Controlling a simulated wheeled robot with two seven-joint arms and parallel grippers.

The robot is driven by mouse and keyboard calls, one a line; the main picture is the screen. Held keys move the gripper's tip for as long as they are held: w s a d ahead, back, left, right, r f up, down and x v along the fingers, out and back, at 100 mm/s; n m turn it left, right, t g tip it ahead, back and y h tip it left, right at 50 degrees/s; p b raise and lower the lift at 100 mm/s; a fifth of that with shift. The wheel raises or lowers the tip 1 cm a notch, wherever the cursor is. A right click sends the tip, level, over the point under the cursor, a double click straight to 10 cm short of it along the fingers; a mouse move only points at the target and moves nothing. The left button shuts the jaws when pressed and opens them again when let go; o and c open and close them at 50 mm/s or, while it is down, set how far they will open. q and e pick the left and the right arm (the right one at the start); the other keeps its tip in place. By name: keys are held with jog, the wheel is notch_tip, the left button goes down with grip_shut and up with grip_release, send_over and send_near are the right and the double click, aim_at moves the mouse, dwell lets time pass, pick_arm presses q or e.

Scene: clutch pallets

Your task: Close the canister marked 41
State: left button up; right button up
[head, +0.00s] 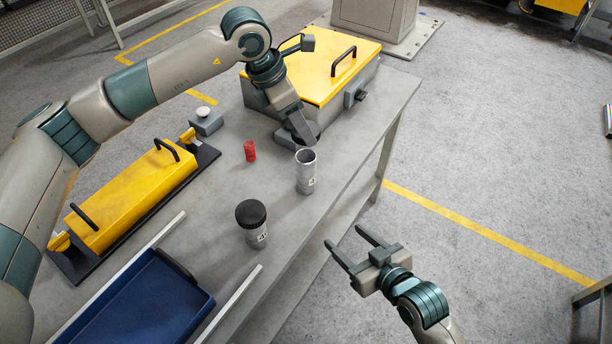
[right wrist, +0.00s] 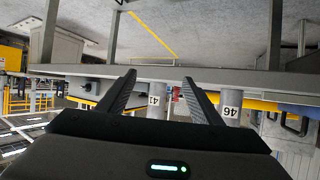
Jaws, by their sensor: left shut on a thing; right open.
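The canister marked 41 (head: 306,172) is a grey open-topped cylinder standing upright on the table. Its label shows upside down in the right wrist view (right wrist: 155,101). A second canister (head: 254,232), with a black lid on, stands nearer; it is marked 46 in the right wrist view (right wrist: 231,108). My left gripper (head: 303,137) is just beyond the open canister, shut on a dark, mostly hidden thing that looks like a black lid (head: 290,138). It is apart from the canister's rim. My right gripper (head: 351,251) is open and empty, off the table's right edge.
A small red object (head: 250,151) stands left of the open canister. A long yellow cover (head: 133,200), a grey button box (head: 205,121) and a blue tray (head: 140,306) lie to the left. The table (head: 335,192) is bare around the canisters.

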aim_at(312, 171)
jog(key=w+a+r+n+t+y, duration=0.1)
jog(key=w+a+r+t+y, duration=0.2)
jog(key=w+r, duration=0.4)
jog(key=shift+a+r+t+y, duration=0.15)
jog(key=shift+r+t+y, duration=0.15)
jog(key=shift+r+y, duration=0.25)
jog(key=shift+x, duration=5.9)
jog(key=shift+f, duration=0.1)
jog(key=shift+c, duration=0.3)
grip_shut()
pick_arm(q)
jog(key=shift+f, duration=2.45)
